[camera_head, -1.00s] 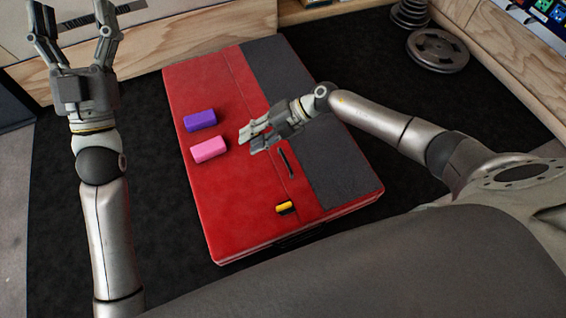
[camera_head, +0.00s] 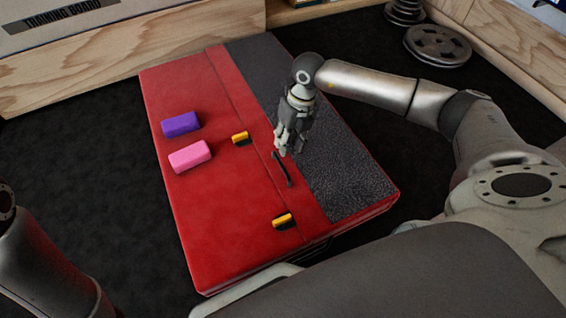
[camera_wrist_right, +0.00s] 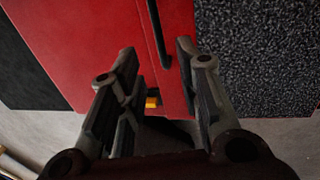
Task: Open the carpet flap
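A red crash pad (camera_head: 225,220) lies flat on the dark floor, with a dark grey carpet flap (camera_head: 340,165) along its right side, lying flat. A black strap handle (camera_head: 281,170) sits on the red strip left of the carpet. My right gripper (camera_head: 284,148) points down at the handle's far end. In the right wrist view my right gripper (camera_wrist_right: 155,52) is open, and the black handle (camera_wrist_right: 159,38) shows between its fingertips; I cannot tell whether they touch it. The carpet flap (camera_wrist_right: 258,50) is to the right there. My left gripper is out of view.
A purple block (camera_head: 180,124) and a pink block (camera_head: 190,156) lie on the pad's left half. Two yellow-and-black buckles (camera_head: 240,138) (camera_head: 283,220) sit near the handle. A wooden wall (camera_head: 130,60) borders the back.

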